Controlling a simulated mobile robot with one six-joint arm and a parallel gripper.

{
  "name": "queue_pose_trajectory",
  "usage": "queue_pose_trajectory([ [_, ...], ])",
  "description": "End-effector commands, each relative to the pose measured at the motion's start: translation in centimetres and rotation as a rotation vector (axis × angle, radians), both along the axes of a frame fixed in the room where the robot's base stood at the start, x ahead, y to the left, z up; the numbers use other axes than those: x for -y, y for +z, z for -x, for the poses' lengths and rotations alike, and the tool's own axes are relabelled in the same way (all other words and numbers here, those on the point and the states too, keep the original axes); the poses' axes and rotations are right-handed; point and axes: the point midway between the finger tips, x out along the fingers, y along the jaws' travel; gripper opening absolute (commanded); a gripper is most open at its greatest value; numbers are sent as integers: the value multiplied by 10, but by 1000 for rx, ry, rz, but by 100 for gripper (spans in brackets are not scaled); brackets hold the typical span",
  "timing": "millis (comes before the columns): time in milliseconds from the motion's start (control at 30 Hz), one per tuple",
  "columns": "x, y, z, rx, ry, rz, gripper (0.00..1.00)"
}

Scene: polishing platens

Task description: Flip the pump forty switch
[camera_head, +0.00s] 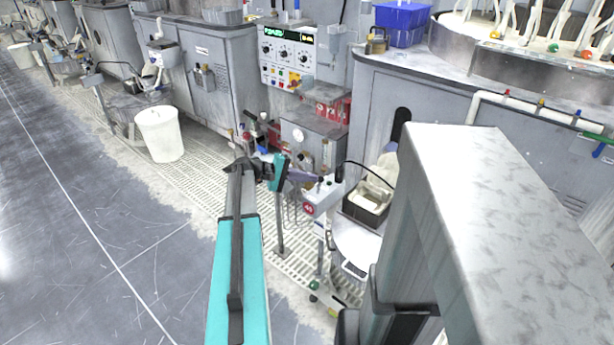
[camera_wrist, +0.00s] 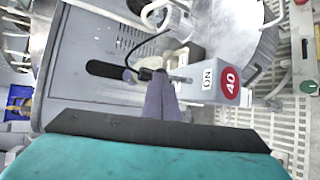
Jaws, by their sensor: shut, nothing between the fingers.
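The pump forty switch box is a light grey box (camera_head: 326,193) with a red disc marked 40 (camera_head: 309,210). In the wrist view the box (camera_wrist: 198,92) shows an ON label (camera_wrist: 208,77) beside the red 40 disc (camera_wrist: 231,83). A small metal switch lever (camera_wrist: 181,79) sticks out from the box's left end there. My gripper (camera_head: 319,178) has purple fingers, which are shut and empty. In the wrist view my gripper's fingertips (camera_wrist: 161,73) are right beside the lever; I cannot tell whether they touch. The fingers partly hide the black cable fitting behind them.
A black cable (camera_wrist: 129,48) runs up from the box. An open dark container (camera_head: 367,205) stands right of the box. A grey cabinet (camera_head: 375,100) is behind it. A white bucket (camera_head: 160,135) stands at left, and open floor (camera_head: 70,230) lies left of my arm.

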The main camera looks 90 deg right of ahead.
Motion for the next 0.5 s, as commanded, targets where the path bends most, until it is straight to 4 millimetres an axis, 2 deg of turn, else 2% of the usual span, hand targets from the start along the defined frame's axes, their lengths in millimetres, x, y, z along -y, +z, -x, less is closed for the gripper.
queue_pose_trajectory([
  [67,4,8,0,29,1,-39,0],
  [133,2,0,-2,33,5,-47,0],
  [500,1,5,-9,30,15,-43,0],
])
